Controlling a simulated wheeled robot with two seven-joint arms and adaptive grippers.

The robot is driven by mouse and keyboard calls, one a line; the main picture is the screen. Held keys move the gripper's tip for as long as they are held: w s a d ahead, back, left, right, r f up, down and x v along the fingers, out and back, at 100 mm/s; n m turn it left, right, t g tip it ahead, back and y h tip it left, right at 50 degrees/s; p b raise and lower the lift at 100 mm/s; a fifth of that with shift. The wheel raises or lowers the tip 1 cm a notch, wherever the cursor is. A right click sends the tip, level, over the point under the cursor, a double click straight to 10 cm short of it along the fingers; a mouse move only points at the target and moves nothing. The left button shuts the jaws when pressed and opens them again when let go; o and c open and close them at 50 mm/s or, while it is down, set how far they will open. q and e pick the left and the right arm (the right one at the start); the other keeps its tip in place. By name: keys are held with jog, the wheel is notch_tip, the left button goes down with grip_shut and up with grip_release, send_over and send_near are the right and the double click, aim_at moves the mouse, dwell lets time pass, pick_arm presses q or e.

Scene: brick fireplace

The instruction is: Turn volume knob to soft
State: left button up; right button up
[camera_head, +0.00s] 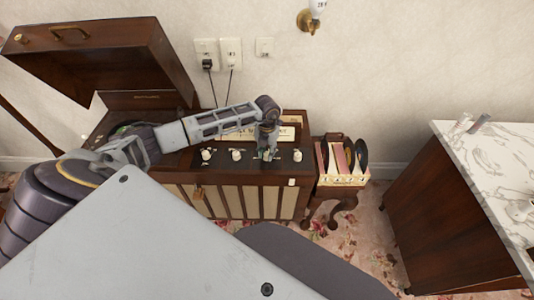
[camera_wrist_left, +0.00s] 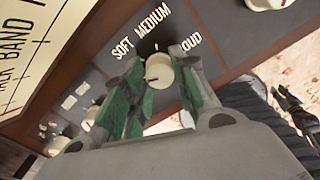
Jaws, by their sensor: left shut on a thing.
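The volume knob (camera_wrist_left: 160,72) is cream and round, with a small red mark on its face. It sits on the dark panel below the words SOFT (camera_wrist_left: 122,48), MEDIUM (camera_wrist_left: 152,21) and LOUD (camera_wrist_left: 191,42). I cannot tell surely which word its mark points to. My left gripper (camera_wrist_left: 157,64) is shut on the knob, its green-padded fingers on either side. In the head view my left gripper (camera_head: 267,152) reaches down onto the console's front panel and mostly hides this knob.
The wooden record console (camera_head: 256,201) has an open lid (camera_head: 100,55) at left. Other cream knobs (camera_head: 237,155) and (camera_head: 297,155) flank my gripper. A record rack (camera_head: 340,178) stands right of the console. A marble-topped cabinet (camera_head: 495,160) is farther right, with carpet between.

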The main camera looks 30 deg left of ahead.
pick_arm(q)
jog(key=shift+m+b, duration=0.3)
jog(key=shift+m, duration=0.6)
jog(key=shift+m+b, duration=0.5)
jog(key=shift+m, duration=0.7)
jog(key=shift+m+b, duration=0.5)
jog(key=shift+m, duration=1)
pick_arm(e)
jog(key=w+a, duration=0.3)
jog(key=w, duration=0.2)
jog(key=shift+w+a+t, duration=0.25)
jog(key=shift+w+t, duration=0.05)
jog(key=shift+s, duration=0.2)
jog(key=shift+w+d+r, duration=0.1)
jog(key=shift+w, duration=0.1)
pick_arm(q)
jog(key=o, duration=1)
jog(key=shift+o, duration=0.2)
pick_arm(e)
jog(key=shift+w, duration=0.3)
